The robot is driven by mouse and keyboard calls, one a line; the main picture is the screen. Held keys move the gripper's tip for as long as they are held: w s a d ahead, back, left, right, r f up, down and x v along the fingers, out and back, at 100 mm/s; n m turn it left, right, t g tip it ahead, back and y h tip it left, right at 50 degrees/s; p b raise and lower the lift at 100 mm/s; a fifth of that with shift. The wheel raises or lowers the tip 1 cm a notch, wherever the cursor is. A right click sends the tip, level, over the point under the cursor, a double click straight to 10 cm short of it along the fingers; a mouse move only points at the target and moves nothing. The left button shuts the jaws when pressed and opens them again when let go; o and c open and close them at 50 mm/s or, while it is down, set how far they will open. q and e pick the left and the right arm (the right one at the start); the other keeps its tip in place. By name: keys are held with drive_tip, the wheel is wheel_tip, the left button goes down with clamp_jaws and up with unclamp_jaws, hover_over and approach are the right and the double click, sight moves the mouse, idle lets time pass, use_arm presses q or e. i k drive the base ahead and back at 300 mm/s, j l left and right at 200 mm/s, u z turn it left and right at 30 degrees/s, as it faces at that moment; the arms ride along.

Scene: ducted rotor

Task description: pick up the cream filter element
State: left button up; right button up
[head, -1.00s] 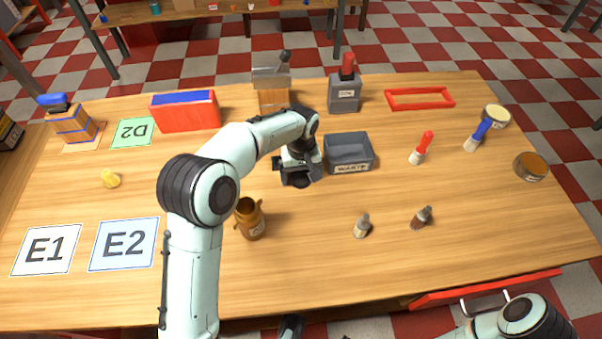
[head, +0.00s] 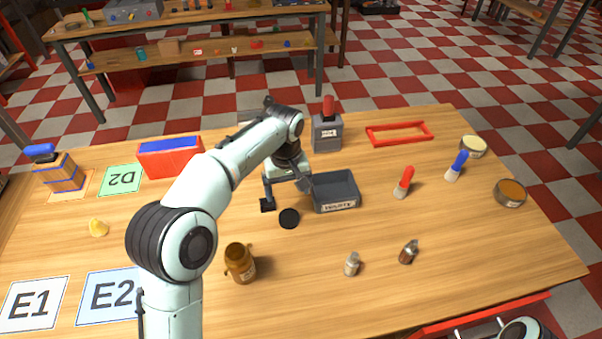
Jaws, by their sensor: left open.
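I cannot make out a cream filter element for certain. My left gripper (head: 288,196) is open, pointing down, left of the grey waste tray (head: 336,206). A black disc (head: 289,218) lies on the table just in front of it. Nothing shows between the fingers. My left arm hides part of the table behind it. My right gripper is out of view.
Two small bottles (head: 352,264) (head: 408,252) stand front right. A red-and-blue box (head: 170,158) is at the back left.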

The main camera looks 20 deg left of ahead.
sight(352, 261)
drive_tip(key=k+l, duration=0.5)
drive_tip(key=k, duration=0.15)
drive_tip(key=k+l, duration=0.5)
drive_tip(key=k, duration=0.2)
